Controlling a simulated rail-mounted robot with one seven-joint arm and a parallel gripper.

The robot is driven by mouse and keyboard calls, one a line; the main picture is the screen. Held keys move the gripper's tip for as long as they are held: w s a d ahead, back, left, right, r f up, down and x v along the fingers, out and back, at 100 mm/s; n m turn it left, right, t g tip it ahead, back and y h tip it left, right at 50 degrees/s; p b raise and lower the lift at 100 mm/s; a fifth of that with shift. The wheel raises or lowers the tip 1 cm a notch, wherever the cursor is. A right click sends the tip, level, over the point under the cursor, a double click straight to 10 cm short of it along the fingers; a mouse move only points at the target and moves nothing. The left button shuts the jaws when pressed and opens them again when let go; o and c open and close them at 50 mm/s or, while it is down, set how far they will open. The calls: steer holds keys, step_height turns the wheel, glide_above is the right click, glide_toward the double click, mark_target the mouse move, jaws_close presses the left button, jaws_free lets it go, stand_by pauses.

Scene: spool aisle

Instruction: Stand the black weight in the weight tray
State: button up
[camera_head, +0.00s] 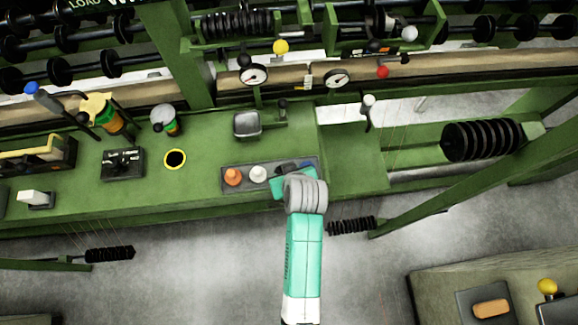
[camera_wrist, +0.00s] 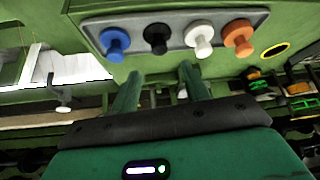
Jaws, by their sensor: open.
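The weight tray (camera_wrist: 180,18) is a grey strip on the green bench, and its rim also shows in the head view (camera_head: 228,187). The black weight (camera_wrist: 157,38) is in it, between the blue weight (camera_wrist: 115,42) and the white weight (camera_wrist: 202,40). It appears upright, like its neighbours. The orange weight (camera_wrist: 239,38) is beyond the white one. My gripper (camera_wrist: 159,75) is open and empty, its two fingers apart and pointing toward the tray near the black weight. In the head view my wrist covers part of the tray's right end.
A yellow-ringed hole (camera_head: 175,160) and a black switch box (camera_head: 122,163) are left of the tray. A grey block (camera_head: 247,124) stands behind it. Two dials (camera_head: 254,75) are at the back. A black plate stack (camera_head: 482,139) is at right.

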steer(key=v, duration=0.3)
steer(key=shift+r, duration=0.1)
